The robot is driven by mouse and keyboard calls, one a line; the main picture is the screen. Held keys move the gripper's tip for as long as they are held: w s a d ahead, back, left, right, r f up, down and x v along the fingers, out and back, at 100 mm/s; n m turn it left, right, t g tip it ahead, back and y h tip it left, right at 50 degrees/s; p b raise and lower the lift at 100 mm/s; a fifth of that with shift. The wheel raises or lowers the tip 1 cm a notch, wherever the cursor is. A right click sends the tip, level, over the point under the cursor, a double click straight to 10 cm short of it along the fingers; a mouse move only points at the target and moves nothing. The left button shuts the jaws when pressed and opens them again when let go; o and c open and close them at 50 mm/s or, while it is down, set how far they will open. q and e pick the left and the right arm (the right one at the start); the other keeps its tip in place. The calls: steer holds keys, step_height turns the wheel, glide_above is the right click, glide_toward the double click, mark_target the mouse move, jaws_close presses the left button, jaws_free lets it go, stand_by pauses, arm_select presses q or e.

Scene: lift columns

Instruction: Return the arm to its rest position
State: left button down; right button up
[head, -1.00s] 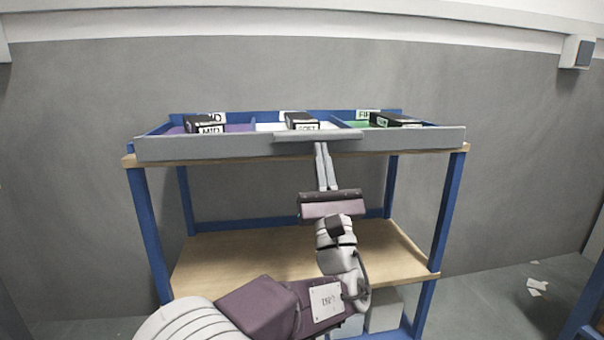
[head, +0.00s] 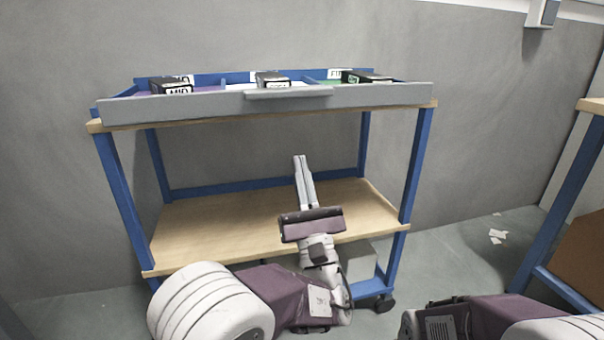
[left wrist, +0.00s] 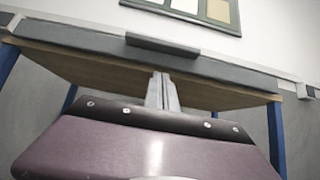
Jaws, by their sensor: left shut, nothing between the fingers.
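My left gripper (head: 304,182) is in the middle of the head view, in front of the cart, below the drawer front and apart from it. Its fingers are together and empty, pointing up and away from me. The left wrist view shows the same closed fingers (left wrist: 162,92) under the edge of the tabletop. My left arm (head: 285,292) comes in from the lower left with its purple link. Part of my right arm (head: 470,318) shows at the lower right; its gripper is out of the picture.
The blue-framed cart has a wooden lower shelf (head: 205,228). Its top carries a grey-fronted drawer (head: 180,108) with a handle (head: 288,92) and several black boxes in coloured compartments. Another blue-legged table (head: 565,200) stands at the right. Papers (head: 497,236) lie on the floor.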

arm_select(q)
steer(key=a+r+n+g+y+p, duration=0.3)
steer(key=a+r+n+y+p, duration=0.1)
steer(key=a+r+y+p, duration=0.4)
steer(key=s+a+f+n+g+y+p, duration=0.2)
steer(key=s+a+n+g, duration=0.15)
steer(key=a+g, duration=0.6)
steer(key=s+a+f+n+g+y+p, duration=0.1)
steer(key=s+a+n+g+y+p, duration=0.3)
steer(key=a, duration=1)
steer(key=s+a+f+n+g+h+p, duration=0.2)
steer(key=s+a+f+n+g+h, duration=0.45)
steer(key=s+f+g, duration=0.3)
steer(key=s+d+f+n+g+h+p, duration=0.2)
steer(key=s+d+f+n+h, duration=0.65)
steer(key=f, duration=0.45)
steer(key=w+d+f+n+t+h, duration=0.1)
steer(key=d+f+n+h, duration=0.3)
steer(key=d, duration=0.6)
steer(key=w+d+r+n+t+h+p, duration=0.2)
steer(key=w+d+r+n+h+p, duration=0.1)
steer(key=w, duration=0.2)
step_height(320, 180, up, 35)
steer(key=p, duration=3.4)
steer(key=shift+f, duration=0.15)
